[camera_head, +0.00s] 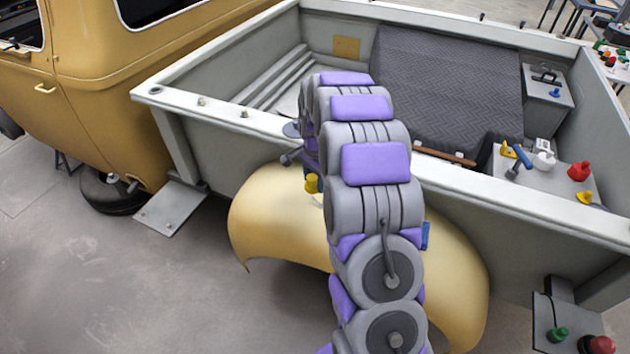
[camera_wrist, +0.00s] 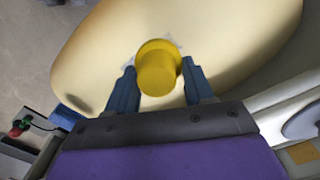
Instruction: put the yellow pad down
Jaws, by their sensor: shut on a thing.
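The yellow pad (camera_wrist: 157,70) is a round, knob-like piece with a wider disc at its far end. In the wrist view it sits between the two blue fingers of my gripper (camera_wrist: 161,86), which is shut on it. In the head view the pad (camera_head: 312,184) shows just left of my arm, in front of the cream-yellow fender (camera_head: 268,215). The fender (camera_wrist: 230,35) fills much of the wrist view behind the pad. I cannot tell whether the pad touches it. Pale patches show around the disc's edge. My arm hides most of the gripper in the head view.
The grey truck bed (camera_head: 225,115) stands behind the fender, with a dark ribbed mat (camera_head: 450,85) inside. A shelf (camera_head: 548,190) at the right holds several small tools. A yellow cab (camera_head: 100,90) is at the left. The floor (camera_head: 120,270) at the lower left is clear.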

